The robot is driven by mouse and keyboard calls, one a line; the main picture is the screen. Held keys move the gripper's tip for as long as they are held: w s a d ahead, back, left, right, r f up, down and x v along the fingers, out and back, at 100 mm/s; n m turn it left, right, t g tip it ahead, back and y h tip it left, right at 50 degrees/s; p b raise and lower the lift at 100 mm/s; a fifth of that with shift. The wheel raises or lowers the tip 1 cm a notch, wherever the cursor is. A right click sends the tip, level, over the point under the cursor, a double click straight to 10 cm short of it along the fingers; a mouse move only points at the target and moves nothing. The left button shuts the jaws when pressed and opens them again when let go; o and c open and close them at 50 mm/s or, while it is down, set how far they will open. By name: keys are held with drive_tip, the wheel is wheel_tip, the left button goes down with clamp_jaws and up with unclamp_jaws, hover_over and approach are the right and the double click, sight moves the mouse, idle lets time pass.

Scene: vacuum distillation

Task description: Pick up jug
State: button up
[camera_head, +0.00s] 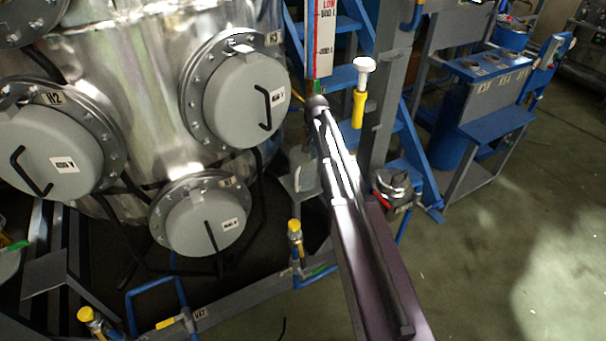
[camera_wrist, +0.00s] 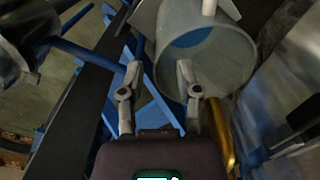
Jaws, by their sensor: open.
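The jug (camera_wrist: 236,62) looks like a pale, see-through cylinder with a wide open mouth, and shows in the upper middle of the wrist view. Blue shows through its mouth. My gripper (camera_wrist: 158,68) is open, with its two grey fingers apart. The right finger overlaps the jug's lower left side in the picture, and the left finger lies to the left of the jug. I cannot tell whether the right finger touches the jug. In the head view a pale shape (camera_head: 304,172) beside my arm may be the jug, partly hidden. My gripper cannot be made out there.
A shiny metal vessel (camera_head: 140,85) with round grey hatches fills the left. Blue stairs (camera_head: 345,75) and a grey post (camera_head: 385,95) stand behind my arm. Yellow-capped valves (camera_head: 294,228) sit on low pipes. Green floor (camera_head: 500,260) is clear at right.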

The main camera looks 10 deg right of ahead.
sight(314, 163)
drive_tip(key=shift+f+b, duration=2.1)
drive_tip(key=shift+f, duration=0.25)
drive_tip(key=shift+w, duration=0.1)
clamp_jaws()
